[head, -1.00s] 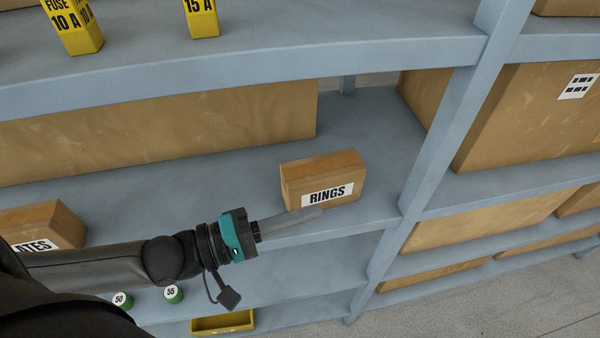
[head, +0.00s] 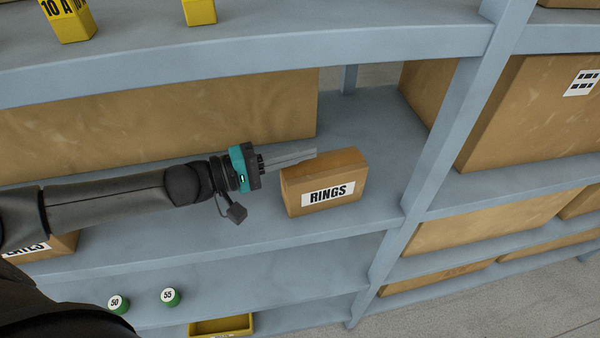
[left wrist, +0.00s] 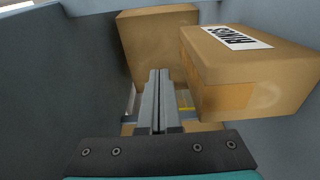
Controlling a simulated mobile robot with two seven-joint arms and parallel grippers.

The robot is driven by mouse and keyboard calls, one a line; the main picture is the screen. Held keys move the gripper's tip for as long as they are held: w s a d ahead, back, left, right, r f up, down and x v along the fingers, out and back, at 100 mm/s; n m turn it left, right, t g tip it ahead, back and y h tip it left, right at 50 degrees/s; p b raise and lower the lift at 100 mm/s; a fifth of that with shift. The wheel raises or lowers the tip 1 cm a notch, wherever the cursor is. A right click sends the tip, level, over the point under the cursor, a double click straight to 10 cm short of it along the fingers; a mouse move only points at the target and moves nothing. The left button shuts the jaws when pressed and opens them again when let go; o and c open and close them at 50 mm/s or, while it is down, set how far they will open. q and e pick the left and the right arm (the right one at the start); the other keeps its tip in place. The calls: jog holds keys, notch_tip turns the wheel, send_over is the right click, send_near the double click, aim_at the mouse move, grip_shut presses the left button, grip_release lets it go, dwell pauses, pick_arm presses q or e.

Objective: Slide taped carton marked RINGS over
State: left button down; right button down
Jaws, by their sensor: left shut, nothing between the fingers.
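The carton marked RINGS (head: 322,184) is a small brown box with a white label on its front. It stands on the middle shelf (head: 240,218), left of the upright post. It also shows at the right of the left wrist view (left wrist: 245,70), with a tape patch on its near side. My left gripper (head: 312,153) is shut and empty. Its fingers lie at the carton's back left, close to its top rear edge in the head view. In the left wrist view the fingers (left wrist: 158,75) are together, left of the carton; whether they touch it I cannot tell. My right gripper is not in view.
A long brown box (head: 170,125) stands behind on the same shelf. A blue-grey post (head: 450,130) rises to the right. A carton ending in ATES (head: 60,245) is partly hidden by my arm. The shelf between carton and post is clear.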

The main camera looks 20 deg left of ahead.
pick_arm(q)
jog(key=w+a, duration=0.2)
jog(key=w, duration=0.3)
notch_tip(320, 180, down, 10)
jog(key=shift+a+f+b, duration=0.1)
jog(key=shift+f+b, duration=0.1)
jog(key=shift+b, duration=1.05)
jog(key=shift+s+d+r+p, duration=0.2)
jog(key=shift+s+p, duration=0.15)
jog(key=shift+s, duration=0.15)
jog(key=shift+s+d+r+p, duration=0.1)
jog(key=shift+s+d+p, duration=0.25)
jog(key=shift+s+p, duration=0.4)
jog(key=shift+d, duration=0.1)
